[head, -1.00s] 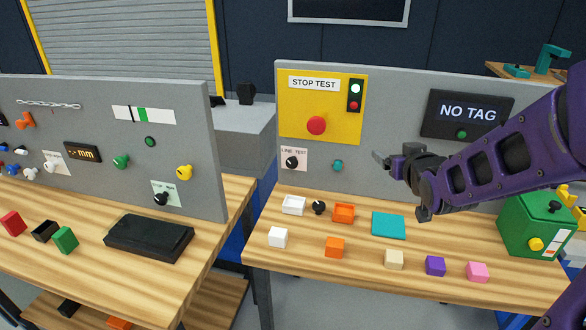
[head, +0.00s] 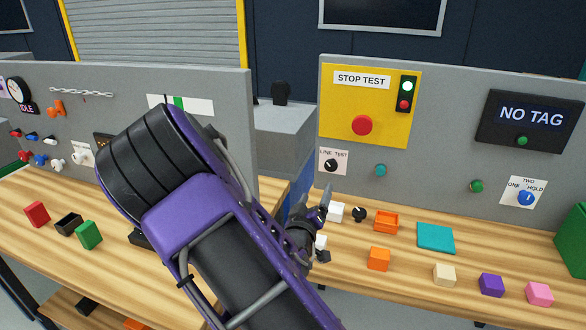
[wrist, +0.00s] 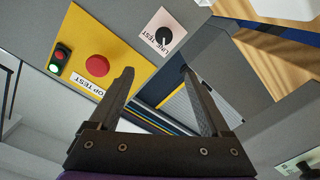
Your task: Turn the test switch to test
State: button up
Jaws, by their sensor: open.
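The switch marked LINE TEST (head: 331,165) is a black round knob on a white label, low on the right grey panel, below the yellow STOP TEST plate. It also shows in the wrist view (wrist: 164,36), upper middle, beyond my fingertips. My gripper (head: 324,200) is in front of the right bench's left end, below and in front of that knob, apart from it. The wrist view shows my gripper (wrist: 158,72) open, with nothing between the fingers. My arm hides part of the left panel, where a similar labelled black knob showed earlier.
The yellow plate (head: 345,110) carries a red button (head: 362,125) and a signal light (head: 407,94) lit green. A teal knob (head: 381,170) is right of the switch. Small blocks and trays, including an orange tray (head: 386,221), lie on the right bench. A gap separates the benches.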

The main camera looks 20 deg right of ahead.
notch_tip(320, 180, down, 2)
send_near(330, 167)
jog(key=shift+h, duration=0.3)
jog(key=b+x, duration=0.1)
jog(key=x, duration=0.7)
jog(key=shift+w, duration=0.1)
jog(key=shift+f, duration=0.1)
grip_shut()
